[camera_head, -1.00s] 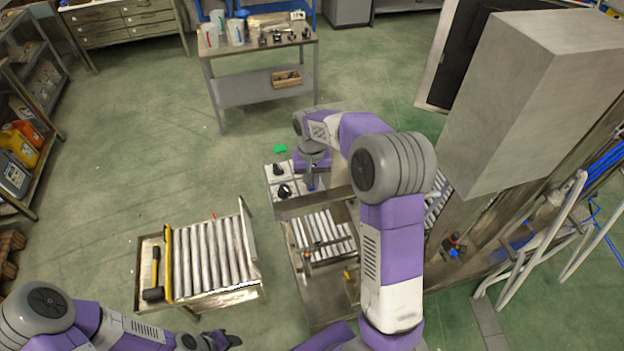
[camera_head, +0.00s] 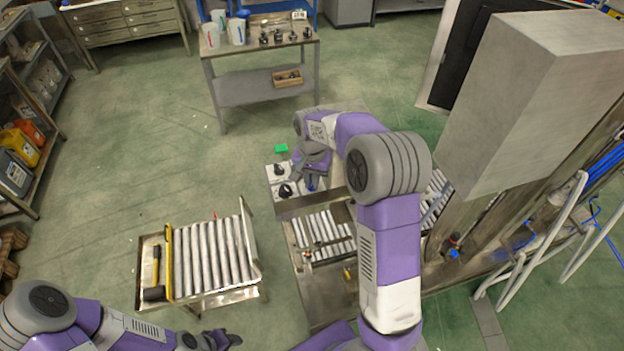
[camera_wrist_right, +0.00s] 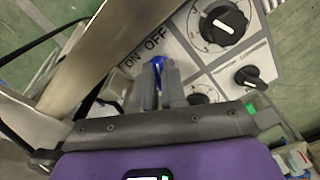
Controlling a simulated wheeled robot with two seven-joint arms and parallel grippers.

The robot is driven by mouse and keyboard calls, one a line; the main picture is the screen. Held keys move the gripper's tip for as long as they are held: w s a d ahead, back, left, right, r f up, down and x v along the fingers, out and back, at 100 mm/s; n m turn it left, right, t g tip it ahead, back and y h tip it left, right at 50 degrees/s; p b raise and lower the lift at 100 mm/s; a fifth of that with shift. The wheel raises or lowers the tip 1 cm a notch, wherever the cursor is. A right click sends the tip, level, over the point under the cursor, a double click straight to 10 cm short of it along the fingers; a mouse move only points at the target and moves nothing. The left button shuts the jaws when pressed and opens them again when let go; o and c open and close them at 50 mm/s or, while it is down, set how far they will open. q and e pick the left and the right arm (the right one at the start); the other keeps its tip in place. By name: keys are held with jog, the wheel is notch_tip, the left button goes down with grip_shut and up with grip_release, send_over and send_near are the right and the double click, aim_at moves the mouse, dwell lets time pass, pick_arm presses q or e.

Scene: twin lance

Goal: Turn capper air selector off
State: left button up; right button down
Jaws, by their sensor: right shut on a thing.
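The capper panel (camera_head: 270,181) is a pale plate with black knobs, at the centre of the head view. In the right wrist view, ON and OFF are printed on the panel (camera_wrist_right: 180,53). A blue selector handle (camera_wrist_right: 156,62) shows just below the OFF label. My right gripper (camera_wrist_right: 163,75) is shut on this handle, its grey fingers on either side. Much of the handle is hidden, so its exact angle is unclear. My right gripper also shows in the head view (camera_head: 312,178). My left gripper (camera_head: 227,339) is low in the head view, away from the panel; its opening is unclear.
Black knobs (camera_wrist_right: 222,24) and (camera_wrist_right: 248,76) sit close beside the fingers. A metal bar (camera_wrist_right: 88,58) crosses left of them. A roller conveyor (camera_head: 322,234) lies below the panel. Open floor lies beyond.

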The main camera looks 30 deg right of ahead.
jog(key=c, duration=1.2)
grip_release()
notch_tip(320, 180, up, 8)
jog(key=shift+f, duration=0.15)
